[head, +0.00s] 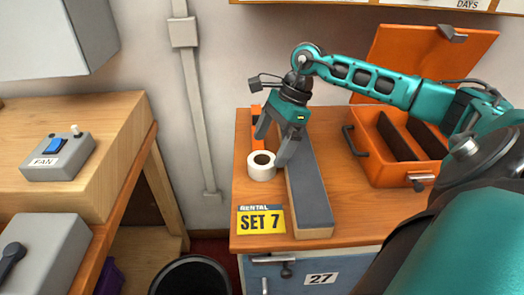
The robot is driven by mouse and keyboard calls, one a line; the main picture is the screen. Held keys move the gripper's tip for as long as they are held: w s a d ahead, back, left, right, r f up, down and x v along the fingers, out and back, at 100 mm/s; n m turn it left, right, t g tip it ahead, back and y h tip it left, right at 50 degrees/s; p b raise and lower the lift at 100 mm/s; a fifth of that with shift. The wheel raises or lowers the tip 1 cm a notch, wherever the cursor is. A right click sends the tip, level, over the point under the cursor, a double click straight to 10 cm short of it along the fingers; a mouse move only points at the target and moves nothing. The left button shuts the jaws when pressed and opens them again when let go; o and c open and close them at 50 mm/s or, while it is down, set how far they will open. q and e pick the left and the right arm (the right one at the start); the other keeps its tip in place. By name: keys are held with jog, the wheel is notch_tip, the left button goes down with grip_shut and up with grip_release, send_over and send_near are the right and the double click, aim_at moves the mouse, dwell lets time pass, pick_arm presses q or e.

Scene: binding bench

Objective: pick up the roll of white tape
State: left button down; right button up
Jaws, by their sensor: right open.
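The roll of white tape (262,172) lies flat on the orange-brown bench top, with its dark centre hole facing up. It is just left of a long grey-topped block. My right gripper (273,148) points down above and behind the roll, its two grey fingers spread apart. One finger is up and left of the roll and the other is at its upper right. I cannot tell whether a finger touches the roll. Nothing shows between the fingers. My left gripper is out of view.
The long grey-topped block (309,190) runs front to back beside the roll. An orange object (256,113) stands behind it. A yellow SET 7 card (261,220) lies at the front. An open orange case (385,165) is at right. A FAN switch box (58,157) sits far left.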

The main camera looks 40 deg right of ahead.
aim_at(262, 160)
jog(key=b+x, duration=0.2)
jog(key=x, duration=0.3)
jog(key=shift+w+a+f, duration=0.1)
jog(key=shift+w+f, duration=0.05)
jog(key=shift+f, duration=0.1)
jog(key=c, duration=1.1)
jog(key=shift+r, duration=0.15)
